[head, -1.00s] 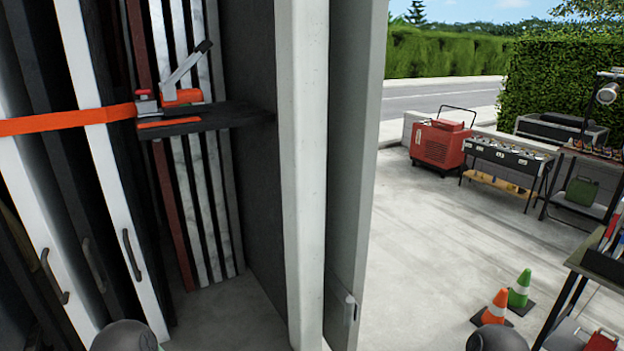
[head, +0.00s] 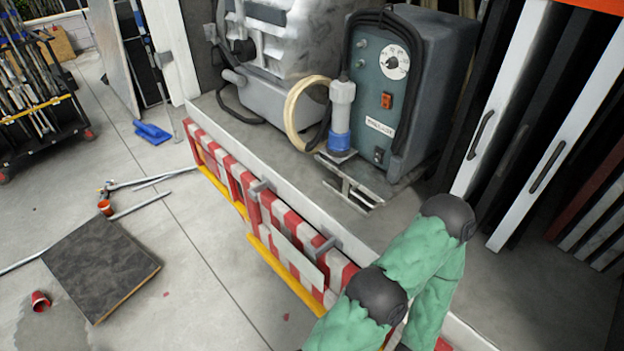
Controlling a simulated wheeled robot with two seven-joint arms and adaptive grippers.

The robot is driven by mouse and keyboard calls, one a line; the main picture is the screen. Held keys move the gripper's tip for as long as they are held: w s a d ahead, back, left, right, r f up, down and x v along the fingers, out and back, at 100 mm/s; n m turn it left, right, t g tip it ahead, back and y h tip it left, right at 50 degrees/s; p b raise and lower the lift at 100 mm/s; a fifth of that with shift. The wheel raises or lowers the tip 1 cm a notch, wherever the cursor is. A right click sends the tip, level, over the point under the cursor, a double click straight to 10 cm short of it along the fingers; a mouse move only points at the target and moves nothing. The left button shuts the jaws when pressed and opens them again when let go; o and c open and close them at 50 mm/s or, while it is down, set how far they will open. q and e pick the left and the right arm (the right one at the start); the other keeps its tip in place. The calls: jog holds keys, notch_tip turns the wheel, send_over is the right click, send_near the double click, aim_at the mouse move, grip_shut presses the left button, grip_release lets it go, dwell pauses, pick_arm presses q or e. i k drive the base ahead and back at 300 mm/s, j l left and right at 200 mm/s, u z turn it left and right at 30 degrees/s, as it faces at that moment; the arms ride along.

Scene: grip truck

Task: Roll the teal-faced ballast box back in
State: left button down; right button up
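The teal-faced ballast box (head: 398,115) stands upright on the truck bed, upper centre right. Its teal front has a white dial, an orange switch and a white label; its sides are dark grey. A low metal plate or frame (head: 362,187) lies at its foot, partly hidden. A blue-and-grey connector (head: 341,118) and a pale cable coil (head: 302,112) are in front of its left edge. My green-sleeved arms with dark round joints are at the lower right, short of the box.
A grey machine (head: 275,75) stands left of the box. White-edged panels with handles (head: 540,100) stand at the right. The red-and-white striped tail edge (head: 270,220) bounds the bed. Pipes, a dark board (head: 98,262) and red cups lie on the floor left.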

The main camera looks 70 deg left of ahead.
aim_at(434, 49)
jog(key=u, duration=2)
jog(key=j+u, duration=0.2)
jog(key=i, duration=0.05)
